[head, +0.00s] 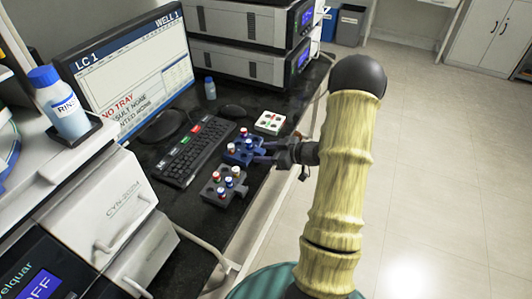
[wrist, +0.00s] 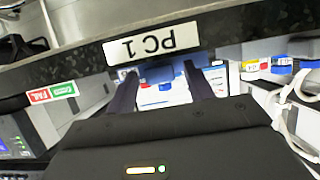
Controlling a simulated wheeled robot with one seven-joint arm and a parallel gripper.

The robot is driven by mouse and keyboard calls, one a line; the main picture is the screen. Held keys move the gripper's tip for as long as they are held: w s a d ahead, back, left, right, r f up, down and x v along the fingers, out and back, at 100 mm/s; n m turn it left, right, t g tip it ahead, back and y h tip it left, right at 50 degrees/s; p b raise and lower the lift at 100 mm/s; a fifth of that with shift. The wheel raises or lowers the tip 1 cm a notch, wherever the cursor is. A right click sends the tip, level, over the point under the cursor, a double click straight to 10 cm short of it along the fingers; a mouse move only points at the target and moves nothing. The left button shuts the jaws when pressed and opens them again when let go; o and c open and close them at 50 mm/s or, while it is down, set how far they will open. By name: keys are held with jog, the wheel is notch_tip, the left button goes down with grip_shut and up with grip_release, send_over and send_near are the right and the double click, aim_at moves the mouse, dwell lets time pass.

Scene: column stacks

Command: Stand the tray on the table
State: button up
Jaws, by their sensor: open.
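A blue tray (head: 241,152) with red and white capped vials is at the right edge of the black table (head: 200,222). My gripper (head: 260,152) is open beside its right side, with fingers pointing left at it. In the wrist view the two dark fingers (wrist: 160,80) are apart, with a blue part (wrist: 158,73) showing between and beyond them. I cannot tell whether they touch the tray, or whether it rests fully on the table. A grey tray (head: 211,194) with several vials sits in front of it. A white tray (head: 268,122) sits behind it.
Stacked instruments (head: 250,40) are at the back. A "PC 1" label (wrist: 155,46) shows in the wrist view. Open floor lies right.

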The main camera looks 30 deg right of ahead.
jog(key=p+v, duration=0.1)
jog(key=v, duration=1.1)
jog(key=shift+a+r, duration=0.1)
jog(key=w+a+r+m+g+h, duration=0.2)
jog(key=w+a+r+m+h, duration=0.25)
jog(key=w+a+h, duration=0.35)
jog(key=s+a+r+m+g, duration=0.1)
jog(key=s+a+m+g, duration=0.2)
jog(key=s+a, duration=1.1)
jog(key=s+g, duration=0.3)
jog(key=s, duration=0.1)
